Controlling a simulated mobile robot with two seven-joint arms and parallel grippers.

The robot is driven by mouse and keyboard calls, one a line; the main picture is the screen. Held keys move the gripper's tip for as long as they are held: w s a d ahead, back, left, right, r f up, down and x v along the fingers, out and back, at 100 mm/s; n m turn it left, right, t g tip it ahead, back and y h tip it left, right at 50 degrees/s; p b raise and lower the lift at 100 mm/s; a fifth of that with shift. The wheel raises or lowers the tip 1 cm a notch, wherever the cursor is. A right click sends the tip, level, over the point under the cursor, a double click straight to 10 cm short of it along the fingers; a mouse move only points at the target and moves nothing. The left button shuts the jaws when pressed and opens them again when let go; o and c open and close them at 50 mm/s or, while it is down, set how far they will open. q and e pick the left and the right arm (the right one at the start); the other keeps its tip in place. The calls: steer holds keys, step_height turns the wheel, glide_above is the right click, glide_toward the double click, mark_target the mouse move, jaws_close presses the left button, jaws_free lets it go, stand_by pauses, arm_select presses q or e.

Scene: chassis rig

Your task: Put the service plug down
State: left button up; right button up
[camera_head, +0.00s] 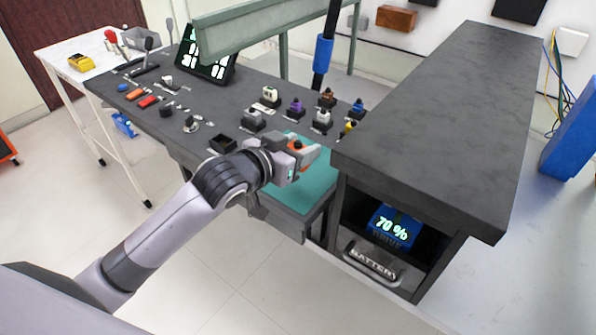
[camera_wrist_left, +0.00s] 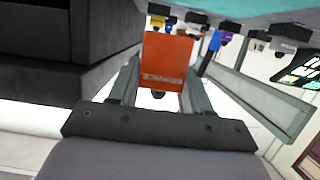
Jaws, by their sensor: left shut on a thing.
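The service plug (camera_head: 297,146) is an orange block with a dark knob, seen near the teal mat's left side in the head view. My left gripper (camera_head: 301,156) is shut on it, and its fingers hide part of the plug. In the left wrist view, the orange plug (camera_wrist_left: 167,60) with upside-down lettering sits between the fingers of my left gripper (camera_wrist_left: 160,80). The teal mat (camera_head: 312,187) lies on the bench below and beyond the gripper. I cannot tell whether the plug touches it. My right gripper is not in view.
Several coloured connectors (camera_head: 296,105) stand behind the mat. A small black open box (camera_head: 222,145) is left of the gripper. The mat's front is bare.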

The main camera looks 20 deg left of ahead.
arm_select(q)
steer(key=shift+f+b, duration=0.35)
steer(key=shift+f, duration=2.5)
steer(key=shift+f, duration=0.1)
steer(key=o, duration=1.1)
steer(key=shift+c, duration=0.2)
